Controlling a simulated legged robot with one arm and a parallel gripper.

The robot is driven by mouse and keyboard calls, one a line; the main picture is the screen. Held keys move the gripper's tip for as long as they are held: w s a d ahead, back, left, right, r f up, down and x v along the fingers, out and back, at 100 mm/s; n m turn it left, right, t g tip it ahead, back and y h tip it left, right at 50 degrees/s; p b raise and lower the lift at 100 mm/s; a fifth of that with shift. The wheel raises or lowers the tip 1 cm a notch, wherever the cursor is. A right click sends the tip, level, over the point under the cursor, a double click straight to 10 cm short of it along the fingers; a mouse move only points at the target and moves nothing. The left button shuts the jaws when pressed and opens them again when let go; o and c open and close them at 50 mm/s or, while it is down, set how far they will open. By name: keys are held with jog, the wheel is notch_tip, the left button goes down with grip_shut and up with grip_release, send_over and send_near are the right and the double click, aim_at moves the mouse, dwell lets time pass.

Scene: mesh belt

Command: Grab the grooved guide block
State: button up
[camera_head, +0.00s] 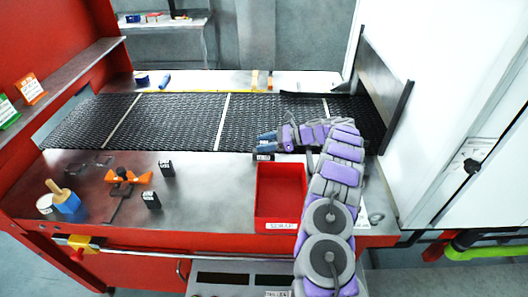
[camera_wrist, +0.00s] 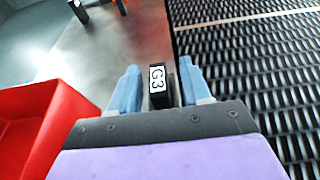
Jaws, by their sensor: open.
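A black block with a white label reading G3 (camera_wrist: 158,86) stands between my gripper's two blue fingers in the wrist view, with a gap visible on each side. It is likely the guide block; no groove can be made out. In the head view a small part of this block (camera_head: 264,157) shows just below the fingers, at the belt's near edge. My gripper (camera_head: 265,142) is open there, and it also shows in the wrist view (camera_wrist: 160,72). Two similar black blocks, one farther back (camera_head: 166,168) and one nearer (camera_head: 151,200), stand to the left on the metal table.
A red scrap bin (camera_head: 280,222) stands close to my gripper, on the near side. The black mesh belt (camera_head: 175,122) runs just behind it. An orange clamp-like tool (camera_head: 128,178) and a blue pot with a wooden handle (camera_head: 67,202) are farther left. Metal table between is clear.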

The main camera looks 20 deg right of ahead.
jog(key=shift+x, duration=1.1)
jog(key=shift+c, duration=0.4)
grip_shut()
